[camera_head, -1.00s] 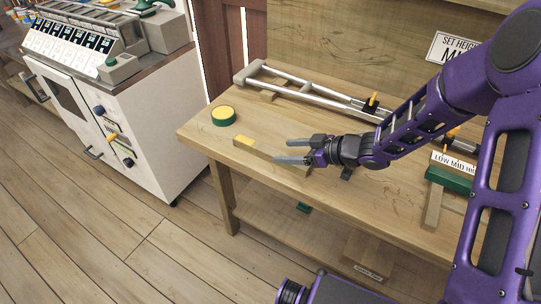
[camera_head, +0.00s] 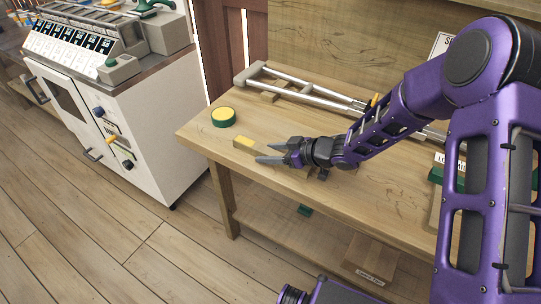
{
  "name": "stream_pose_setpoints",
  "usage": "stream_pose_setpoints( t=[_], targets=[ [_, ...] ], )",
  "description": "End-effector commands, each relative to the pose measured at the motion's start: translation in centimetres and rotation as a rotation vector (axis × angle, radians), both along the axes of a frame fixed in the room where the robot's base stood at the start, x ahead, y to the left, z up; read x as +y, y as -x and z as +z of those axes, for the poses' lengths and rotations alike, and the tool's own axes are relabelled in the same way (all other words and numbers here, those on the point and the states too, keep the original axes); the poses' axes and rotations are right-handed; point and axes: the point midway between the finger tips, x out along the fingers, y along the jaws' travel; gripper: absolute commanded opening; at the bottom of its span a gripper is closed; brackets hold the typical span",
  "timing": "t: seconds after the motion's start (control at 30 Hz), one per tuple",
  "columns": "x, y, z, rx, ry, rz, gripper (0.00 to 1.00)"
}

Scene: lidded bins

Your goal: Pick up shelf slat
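A light wooden slat with a yellow patch on its end (camera_head: 244,142) lies on the workbench near its front left. I take this to be the shelf slat. My gripper (camera_head: 263,153) comes in from the right and is open, its two grey fingers pointing left. The fingers are over or around the slat just right of the yellow patch; I cannot tell their height or whether they touch it. The fingers and wrist hide the rest of the slat.
The wooden workbench (camera_head: 205,137) has a round green and yellow pad (camera_head: 223,117) left of the slat. A grey crutch (camera_head: 300,84) lies along the back. A green piece (camera_head: 305,209) is on the lower shelf. A white cabinet (camera_head: 150,130) stands left.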

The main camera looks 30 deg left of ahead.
Motion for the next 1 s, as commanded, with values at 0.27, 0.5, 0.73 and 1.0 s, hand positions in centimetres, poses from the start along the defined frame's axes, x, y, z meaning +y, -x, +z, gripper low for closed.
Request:
stream_pose_setpoints(
  t=[0.27,0.5,0.73,1.0],
  targets=[
    [0.0,0.0,0.0,0.000,0.000,0.000,0.06],
    [0.0,0.0,0.0,0.000,0.000,0.000,0.00],
    [0.0,0.0,1.0,-0.001,-0.001,0.000,0.00],
    [0.0,-0.1,6.3,-0.004,0.000,0.000,0.00]
  ],
)
